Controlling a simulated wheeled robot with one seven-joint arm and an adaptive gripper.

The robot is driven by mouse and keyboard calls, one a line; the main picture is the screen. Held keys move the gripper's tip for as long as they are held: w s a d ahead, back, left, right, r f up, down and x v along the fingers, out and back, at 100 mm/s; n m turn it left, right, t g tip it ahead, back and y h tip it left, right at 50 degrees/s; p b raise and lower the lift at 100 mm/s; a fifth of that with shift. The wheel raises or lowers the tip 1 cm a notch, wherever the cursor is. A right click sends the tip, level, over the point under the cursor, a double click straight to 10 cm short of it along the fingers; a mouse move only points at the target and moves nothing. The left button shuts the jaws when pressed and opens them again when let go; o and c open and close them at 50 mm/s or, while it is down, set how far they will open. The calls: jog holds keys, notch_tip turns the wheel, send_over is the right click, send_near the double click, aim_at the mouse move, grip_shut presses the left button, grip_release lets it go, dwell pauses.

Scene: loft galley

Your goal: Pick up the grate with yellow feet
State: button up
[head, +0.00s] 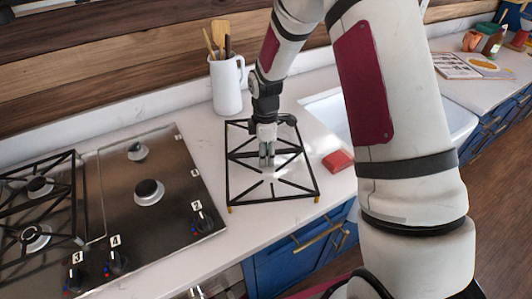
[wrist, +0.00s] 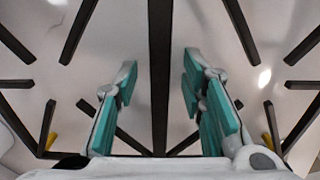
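The black grate (head: 227,170) with yellow feet stands on the white counter, right of the cooktop. Two yellow feet show at its front corners, and feet also show low in the wrist view. My gripper (head: 267,160) points down over the middle of the grate. In the wrist view, my gripper (wrist: 160,75) is open, with teal pads either side of the grate's central bar (wrist: 159,40). Gaps show between the bar and both pads. I cannot tell how far down the fingertips reach relative to the bar.
The cooktop (head: 173,180) on the left carries another black grate (head: 77,195) over its left burners. A white jug of utensils (head: 227,85) stands behind the grate. A red block (head: 337,160) lies close on its right, before the sink (head: 325,107).

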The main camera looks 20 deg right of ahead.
grip_shut()
jog(key=shift+w+r, duration=0.1)
jog(key=shift+r, duration=0.1)
jog(key=shift+r, duration=0.6)
jog(key=shift+r+b, duration=0.4)
jog(key=shift+r, duration=0.55)
jog(key=s, duration=0.5)
jog(key=s+r, duration=0.1)
jog(key=s, duration=0.4)
jog(key=s+a, duration=0.1)
jog(key=s, duration=0.5)
jog(key=shift+a+r, duration=0.1)
jog(key=shift+r, duration=0.15)
